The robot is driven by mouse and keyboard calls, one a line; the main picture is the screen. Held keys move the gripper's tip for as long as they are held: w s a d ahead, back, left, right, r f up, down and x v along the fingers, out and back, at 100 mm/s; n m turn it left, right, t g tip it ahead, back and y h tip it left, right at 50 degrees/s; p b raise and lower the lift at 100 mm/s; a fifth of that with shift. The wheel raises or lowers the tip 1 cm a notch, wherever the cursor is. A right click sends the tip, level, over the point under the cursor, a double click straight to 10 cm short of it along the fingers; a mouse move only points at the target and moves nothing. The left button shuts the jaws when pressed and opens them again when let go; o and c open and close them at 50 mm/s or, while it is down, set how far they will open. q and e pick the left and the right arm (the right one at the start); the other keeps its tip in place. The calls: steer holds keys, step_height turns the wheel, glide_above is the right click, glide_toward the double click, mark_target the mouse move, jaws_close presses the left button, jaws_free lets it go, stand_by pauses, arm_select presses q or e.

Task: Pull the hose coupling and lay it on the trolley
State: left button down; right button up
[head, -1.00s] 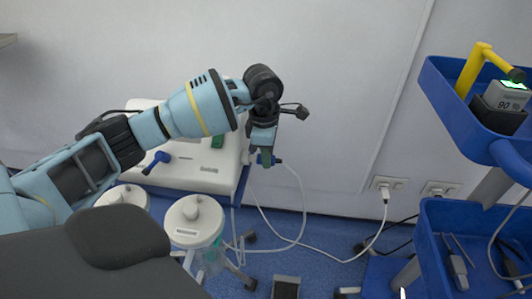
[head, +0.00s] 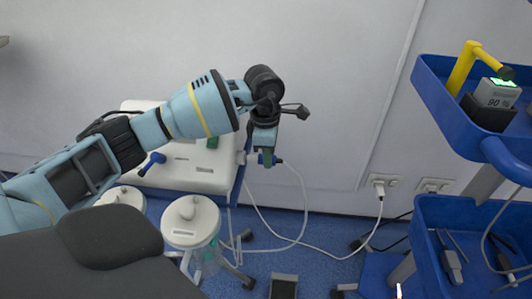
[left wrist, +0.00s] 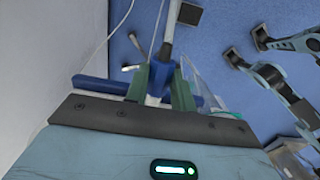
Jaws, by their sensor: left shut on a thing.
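My left gripper (head: 265,158) is at the right side of a white machine (head: 190,172). In the left wrist view its green-padded fingers (left wrist: 160,88) are shut on the blue hose coupling (left wrist: 158,76). A small blue part of the coupling (head: 277,160) shows past the fingers in the head view, with a thin white hose (head: 300,185) hanging from it. I cannot tell whether the coupling is still seated in the machine. The blue trolley (head: 432,92) stands at the far right, well apart from the gripper.
The trolley's upper tray holds a grey device with a green display (head: 497,93); its lower tray holds tools (head: 452,262). White-lidded canisters (head: 190,222) stand below the machine. A wall socket (head: 383,183) has a white plug. A dark padded surface (head: 90,260) fills the lower left.

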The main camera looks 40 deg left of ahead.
mark_target(281, 160)
arm_select(q)
steer(key=shift+w+d, duration=0.6)
steer(key=shift+d, duration=0.35)
arm_select(e)
steer(key=shift+s+r, duration=0.1)
stand_by(0.6)
arm_select(q)
steer(key=shift+w+d, duration=0.15)
steer(key=shift+d, duration=0.15)
steer(key=shift+w+d, duration=0.1)
steer(key=shift+d, duration=0.05)
stand_by(0.3)
